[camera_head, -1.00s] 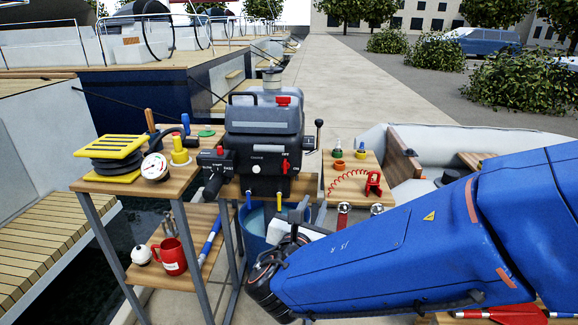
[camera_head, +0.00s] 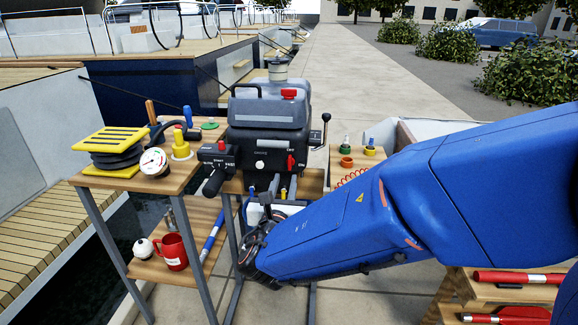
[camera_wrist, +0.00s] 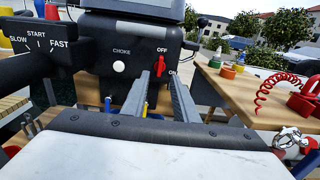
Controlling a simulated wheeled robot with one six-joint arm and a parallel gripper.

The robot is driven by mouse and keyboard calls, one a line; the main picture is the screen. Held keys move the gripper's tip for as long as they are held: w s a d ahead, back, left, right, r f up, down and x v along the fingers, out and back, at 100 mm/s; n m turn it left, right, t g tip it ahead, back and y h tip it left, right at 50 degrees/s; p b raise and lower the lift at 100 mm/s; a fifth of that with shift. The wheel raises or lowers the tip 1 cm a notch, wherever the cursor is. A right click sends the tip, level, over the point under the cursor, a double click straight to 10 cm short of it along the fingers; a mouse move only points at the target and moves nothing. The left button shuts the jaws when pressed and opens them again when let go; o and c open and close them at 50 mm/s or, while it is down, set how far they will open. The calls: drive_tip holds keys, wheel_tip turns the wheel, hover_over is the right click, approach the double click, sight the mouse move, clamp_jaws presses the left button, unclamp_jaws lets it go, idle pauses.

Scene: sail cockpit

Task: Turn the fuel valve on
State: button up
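The fuel valve is a red lever (camera_head: 291,162) on the front of the grey outboard motor (camera_head: 268,125). In the wrist view the red lever (camera_wrist: 161,67) stands nearly upright, with its top toward the OFF label and the ON label to its lower right. My gripper (camera_wrist: 159,75) is open. Its two grey fingers point at the motor front, one on each side of the lever in this view. I cannot tell whether they touch it or how deep they reach. In the head view my gripper (camera_head: 282,184) is just below the motor front, partly hidden by my arm.
A white choke knob (camera_wrist: 119,66) is left of the lever. The tiller handle (camera_head: 214,180) juts out at left. A wooden shelf (camera_wrist: 222,88) with small coloured caps and a red coiled cord (camera_wrist: 268,88) is at right. A red mug (camera_head: 172,251) stands on the lower left shelf.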

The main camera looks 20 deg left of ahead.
sight(290, 163)
drive_tip(key=x, duration=0.9)
drive_tip(key=shift+w, duration=0.2)
drive_tip(key=shift+c, duration=0.7)
clamp_jaws()
